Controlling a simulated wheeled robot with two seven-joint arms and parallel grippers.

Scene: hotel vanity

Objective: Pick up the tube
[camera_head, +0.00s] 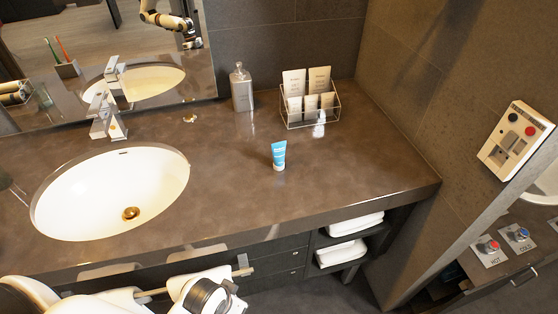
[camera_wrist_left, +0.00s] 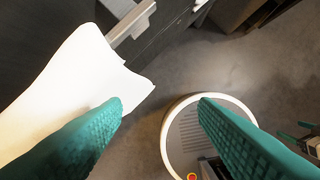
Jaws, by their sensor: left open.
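The tube (camera_head: 279,154) is small and light blue with a white cap end at the bottom. It stands upright on the brown counter (camera_head: 340,165), right of the sink. My left gripper (camera_wrist_left: 161,104) shows in the left wrist view as two teal fingers, wide apart, with nothing held between them. In the head view my left arm is low at the front edge, below the counter and left of the tube, well apart from it; its fingertips cannot be made out there. The tube is not in the left wrist view.
A white sink (camera_head: 80,190) and chrome faucet (camera_head: 107,115) are at left. A grey bottle (camera_head: 241,88) and a clear organizer (camera_head: 312,122) with packets stand behind the tube. A white towel (camera_wrist_left: 70,85) hangs close by my left finger.

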